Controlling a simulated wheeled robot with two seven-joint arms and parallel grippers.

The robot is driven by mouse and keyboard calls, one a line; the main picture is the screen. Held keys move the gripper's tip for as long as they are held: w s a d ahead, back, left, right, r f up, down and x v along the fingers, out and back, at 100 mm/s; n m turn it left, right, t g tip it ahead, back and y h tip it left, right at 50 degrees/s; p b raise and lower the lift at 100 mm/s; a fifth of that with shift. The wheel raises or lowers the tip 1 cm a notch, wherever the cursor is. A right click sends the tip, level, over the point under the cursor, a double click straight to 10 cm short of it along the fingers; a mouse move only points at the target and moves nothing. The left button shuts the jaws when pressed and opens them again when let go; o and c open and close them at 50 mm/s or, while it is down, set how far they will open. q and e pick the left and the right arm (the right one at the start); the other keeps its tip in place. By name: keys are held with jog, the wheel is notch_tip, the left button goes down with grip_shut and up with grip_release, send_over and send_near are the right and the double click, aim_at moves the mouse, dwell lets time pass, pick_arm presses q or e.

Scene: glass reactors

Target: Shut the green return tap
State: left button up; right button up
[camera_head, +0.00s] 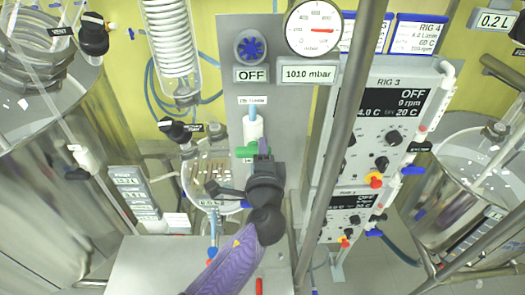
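The green return tap (245,152) is a small green handle just below a white fitting, at the foot of the grey panel in the middle of the view. My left gripper (263,150) reaches up from below on a purple-sleeved arm. Its tip is close against the right end of the green handle; I cannot tell whether it touches or grips it. The dark wrist hides the fingers' spacing and part of what lies behind. My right gripper is not in view.
The grey panel (284,130) carries a blue knob (250,47) marked OFF and a gauge (314,28). A glass vessel (209,178) stands left of my gripper. A metal pole (345,120) and the RIG 3 controller (378,133) are close on the right.

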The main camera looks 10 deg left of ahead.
pick_arm(q)
jog(key=o, duration=0.4)
jog(key=shift+w, duration=0.1)
jog(key=shift+o, duration=0.2)
jog(key=v, duration=1)
